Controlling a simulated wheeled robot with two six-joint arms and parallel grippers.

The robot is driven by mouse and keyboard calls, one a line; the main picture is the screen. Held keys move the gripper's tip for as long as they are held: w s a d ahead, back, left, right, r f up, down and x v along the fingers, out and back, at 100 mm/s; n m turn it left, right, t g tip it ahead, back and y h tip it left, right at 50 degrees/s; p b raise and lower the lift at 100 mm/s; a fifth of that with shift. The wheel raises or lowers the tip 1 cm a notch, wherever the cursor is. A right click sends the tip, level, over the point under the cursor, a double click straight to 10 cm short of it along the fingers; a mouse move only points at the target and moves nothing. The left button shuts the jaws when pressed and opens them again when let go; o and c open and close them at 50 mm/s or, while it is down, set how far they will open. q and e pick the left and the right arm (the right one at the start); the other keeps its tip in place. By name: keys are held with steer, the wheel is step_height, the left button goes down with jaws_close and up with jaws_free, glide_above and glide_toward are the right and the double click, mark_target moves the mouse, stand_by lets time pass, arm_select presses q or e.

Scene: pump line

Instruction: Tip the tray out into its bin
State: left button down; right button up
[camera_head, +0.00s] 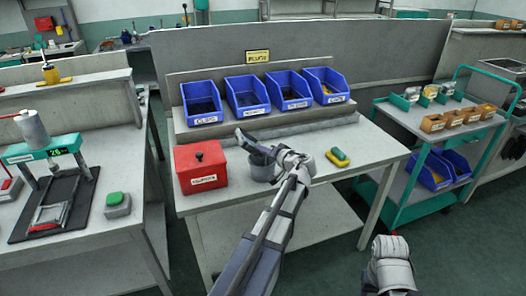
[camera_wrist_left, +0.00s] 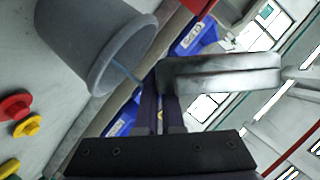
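My left gripper (camera_head: 262,148) reaches over the worktable, its fingers close together on one end of a grey, narrow tray (camera_head: 244,138). The tray is held up and tilted, just above and beside a grey round bin (camera_head: 262,168) on the table. In the left wrist view the tray (camera_wrist_left: 222,75) lies beyond the fingers (camera_wrist_left: 160,110), and the bin (camera_wrist_left: 95,45) opens close by it. The tray's inside is hidden, so I cannot tell whether anything is in it. My right arm shows at the lower right of the head view, but its fingers do not.
A red lidded box (camera_head: 200,168) stands left of the bin. A green and yellow piece (camera_head: 337,157) lies to its right. Several blue bins, one in front (camera_head: 247,96), line the raised shelf behind. A green cart (camera_head: 430,150) stands right. The table's front right is clear.

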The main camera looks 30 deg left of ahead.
arm_select(q)
steer(key=shift+m, duration=0.4)
steer(key=shift+b, duration=0.4)
steer(key=shift+m+y, duration=0.4)
steer(key=shift+y, duration=0.1)
steer(key=shift+b, duration=0.35)
steer(key=shift+m+g, duration=0.3)
steer(key=shift+m, duration=0.2)
steer(key=shift+r, duration=0.1)
stand_by(0.6)
